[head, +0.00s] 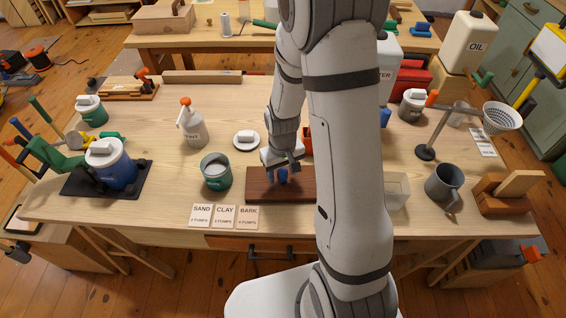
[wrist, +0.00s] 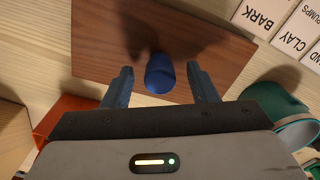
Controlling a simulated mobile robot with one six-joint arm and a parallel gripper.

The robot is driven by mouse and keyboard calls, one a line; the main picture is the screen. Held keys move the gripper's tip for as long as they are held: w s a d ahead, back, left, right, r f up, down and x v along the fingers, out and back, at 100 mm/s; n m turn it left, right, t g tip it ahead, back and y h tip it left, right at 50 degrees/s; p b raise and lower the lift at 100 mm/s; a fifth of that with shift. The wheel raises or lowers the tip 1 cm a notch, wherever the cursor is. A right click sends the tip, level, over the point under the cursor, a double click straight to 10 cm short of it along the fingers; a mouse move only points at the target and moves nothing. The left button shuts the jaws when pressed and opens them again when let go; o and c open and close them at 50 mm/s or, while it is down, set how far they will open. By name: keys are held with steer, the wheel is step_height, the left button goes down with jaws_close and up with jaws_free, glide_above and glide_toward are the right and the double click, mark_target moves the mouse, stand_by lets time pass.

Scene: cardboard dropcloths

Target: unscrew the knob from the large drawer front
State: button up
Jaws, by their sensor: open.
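The large drawer front appears to be the dark brown wooden board (head: 262,190) lying flat on the workbench; it also shows in the wrist view (wrist: 215,60). A blue knob (wrist: 160,75) stands on it, also visible in the head view (head: 283,177). My gripper (head: 283,167) is over the board at the knob. In the wrist view its two fingers (wrist: 160,80) are apart, one on each side of the knob, with a visible gap on both sides. My arm hides the board's right part in the head view.
A green tin (head: 216,173) stands just left of the board. Label cards for sand, clay and bark (head: 225,216) lie in front. A round white lid (head: 246,140) lies behind. A clear container (head: 397,190) and a grey jug (head: 443,184) stand to the right.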

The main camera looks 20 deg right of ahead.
steer(key=shift+f, duration=0.35)
steer(key=shift+c, duration=0.3)
steer(key=c, duration=1)
steer(key=shift+n, duration=0.3)
steer(key=n+b, duration=0.1)
steer(key=n, duration=0.6)
steer(key=shift+n, duration=0.4)
steer(key=n+b, duration=0.1)
steer(key=n, duration=0.7)
steer(key=shift+n, duration=0.4)
